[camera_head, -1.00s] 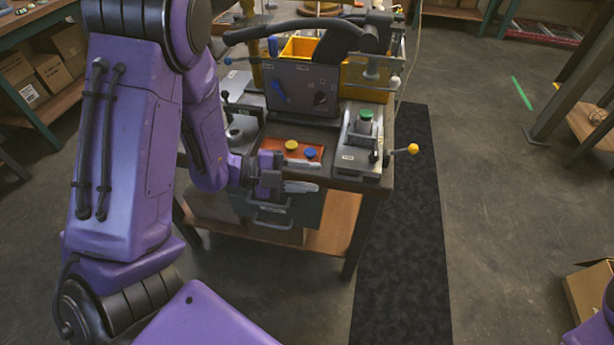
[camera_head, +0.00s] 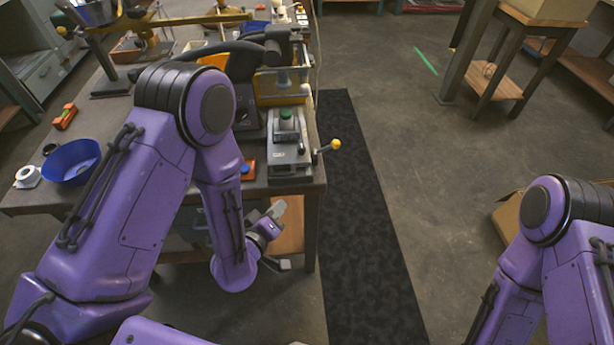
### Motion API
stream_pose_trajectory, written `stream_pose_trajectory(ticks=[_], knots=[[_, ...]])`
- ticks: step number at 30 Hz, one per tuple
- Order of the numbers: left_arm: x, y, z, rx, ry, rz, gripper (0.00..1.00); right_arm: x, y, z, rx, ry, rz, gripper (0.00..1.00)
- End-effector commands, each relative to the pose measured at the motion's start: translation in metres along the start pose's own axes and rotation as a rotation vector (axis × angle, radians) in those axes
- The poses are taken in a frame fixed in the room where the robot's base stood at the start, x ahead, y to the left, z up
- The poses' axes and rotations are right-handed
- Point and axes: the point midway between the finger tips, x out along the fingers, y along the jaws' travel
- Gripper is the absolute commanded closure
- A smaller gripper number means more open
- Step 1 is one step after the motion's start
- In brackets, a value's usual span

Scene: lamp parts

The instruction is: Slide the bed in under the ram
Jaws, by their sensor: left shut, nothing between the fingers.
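A grey bed-like plate (camera_head: 290,162) sits at the table's right front corner, with a green-topped round part (camera_head: 287,114) standing on it. A lever with a yellow ball (camera_head: 335,144) sticks out to its right. Behind it, a press-like upright with a pale cylinder (camera_head: 283,77) stands under a dark arm; I cannot tell for sure which part is the ram. My left gripper (camera_head: 277,211) is shut and empty, in front of the table's front edge, below and apart from the plate. My right arm shows at the lower right; its gripper is out of view.
A blue bowl (camera_head: 71,161), a white roll (camera_head: 27,176) and an orange level (camera_head: 65,116) lie on the table's left. An orange piece (camera_head: 248,168) lies left of the plate, partly hidden by my left arm.

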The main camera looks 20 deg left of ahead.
Motion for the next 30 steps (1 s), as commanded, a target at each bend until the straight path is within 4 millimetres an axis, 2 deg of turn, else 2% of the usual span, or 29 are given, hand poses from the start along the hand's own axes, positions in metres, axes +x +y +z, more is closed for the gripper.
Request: stream_pose_trajectory(ticks=[1, 2, 3, 6, 9, 12, 15, 19, 30], knots=[[0.005, 0.019, 0.014, -0.262, 0.067, 0.053, 1.00, 0.010, -0.001, 0.004, 0.000, -0.001, 0.000, 0.57], [0.006, 0.033, 0.018, -0.445, 0.110, 0.094, 1.00, 0.014, -0.001, 0.006, 0.000, -0.001, 0.000, 0.57], [0.004, 0.050, 0.025, -0.688, 0.159, 0.153, 1.00, 0.018, -0.001, 0.008, -0.001, -0.001, 0.000, 0.57], [-0.013, 0.081, 0.042, -1.279, 0.250, 0.301, 1.00, 0.027, -0.002, 0.012, 0.000, -0.001, 0.001, 0.57], [-0.037, 0.095, 0.058, -1.776, 0.315, 0.438, 1.00, 0.033, -0.003, 0.014, 0.000, -0.001, 0.001, 0.57], [-0.058, 0.100, 0.069, -2.098, 0.362, 0.541, 1.00, 0.036, -0.003, 0.015, 0.000, -0.001, 0.001, 0.57], [-0.068, 0.101, 0.073, -2.248, 0.389, 0.596, 1.00, 0.036, -0.003, 0.016, 0.000, -0.001, 0.001, 0.57], [-0.062, 0.101, 0.066, -2.281, 0.399, 0.610, 1.00, 0.032, -0.003, 0.013, -0.001, -0.001, 0.000, 0.57], [0.004, 0.094, 0.022, -2.275, 0.401, 0.610, 1.00, 0.009, -0.001, 0.004, 0.000, -0.001, 0.000, 0.57]])
